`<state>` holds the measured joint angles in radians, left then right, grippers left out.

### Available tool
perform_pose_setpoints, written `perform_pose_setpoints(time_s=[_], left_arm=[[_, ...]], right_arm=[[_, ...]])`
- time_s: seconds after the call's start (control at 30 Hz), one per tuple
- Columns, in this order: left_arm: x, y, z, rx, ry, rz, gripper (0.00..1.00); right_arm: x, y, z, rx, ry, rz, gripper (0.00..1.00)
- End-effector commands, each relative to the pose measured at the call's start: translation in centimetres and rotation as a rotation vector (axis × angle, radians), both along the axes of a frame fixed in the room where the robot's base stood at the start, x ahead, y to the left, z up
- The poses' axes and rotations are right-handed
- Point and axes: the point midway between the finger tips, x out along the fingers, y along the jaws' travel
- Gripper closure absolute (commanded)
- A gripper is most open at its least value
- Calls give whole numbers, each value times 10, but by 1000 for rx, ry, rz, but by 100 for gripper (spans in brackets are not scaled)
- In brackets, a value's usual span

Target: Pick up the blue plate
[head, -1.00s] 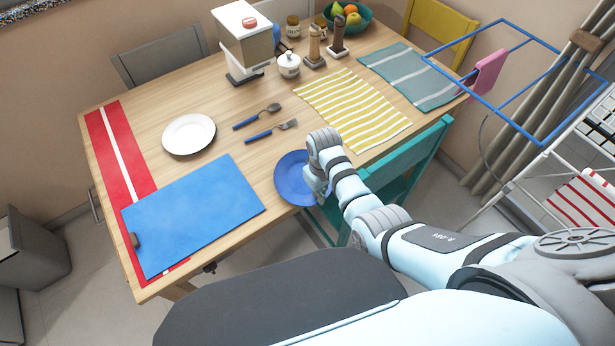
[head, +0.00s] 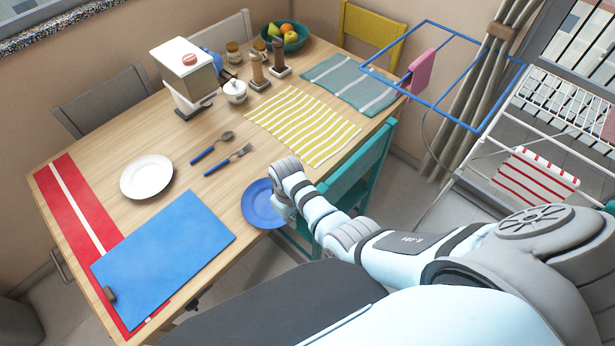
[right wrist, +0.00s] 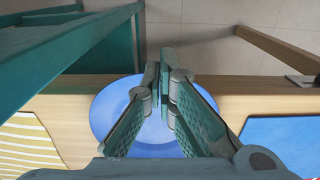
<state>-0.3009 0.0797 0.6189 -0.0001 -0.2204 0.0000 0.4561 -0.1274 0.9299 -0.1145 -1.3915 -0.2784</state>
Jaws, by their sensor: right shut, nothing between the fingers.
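The blue plate (head: 258,203) lies flat near the front edge of the wooden table, and its right side is partly hidden by my right arm. My right gripper (head: 287,212) is over the plate's right, front part in the head view. In the right wrist view the plate (right wrist: 104,112) shows behind the fingers of my right gripper (right wrist: 164,75), which are shut with nothing between them. The fingertips reach about the plate's rim at the table edge. I cannot tell whether they touch it. My left gripper is in neither view.
A teal chair (head: 352,185) stands close to my right forearm at the table edge. A blue placemat (head: 165,250), a white plate (head: 147,176), a fork (head: 228,160) and a yellow striped cloth (head: 305,125) lie around the plate. A drying rack (head: 490,130) is at the right.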

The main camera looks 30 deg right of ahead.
Motion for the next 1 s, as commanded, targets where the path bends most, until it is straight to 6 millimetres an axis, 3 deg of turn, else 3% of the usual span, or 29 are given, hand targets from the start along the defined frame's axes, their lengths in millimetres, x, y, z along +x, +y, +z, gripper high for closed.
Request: perform_pose_setpoints(time_s=[0.2,0.33,0.47,0.6,0.77,1.0], left_arm=[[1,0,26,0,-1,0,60],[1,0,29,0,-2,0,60],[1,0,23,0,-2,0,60],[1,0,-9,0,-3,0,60],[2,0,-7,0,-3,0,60],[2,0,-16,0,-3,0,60]], right_arm=[[-50,-19,5,-2,3,-1,100],[-82,-30,3,-1,1,0,100],[-99,-37,0,-2,-2,-2,100],[-86,-37,-5,-1,-7,-28,100],[-78,-34,2,-1,-3,-34,100],[-37,-20,2,-1,-4,-32,100]])
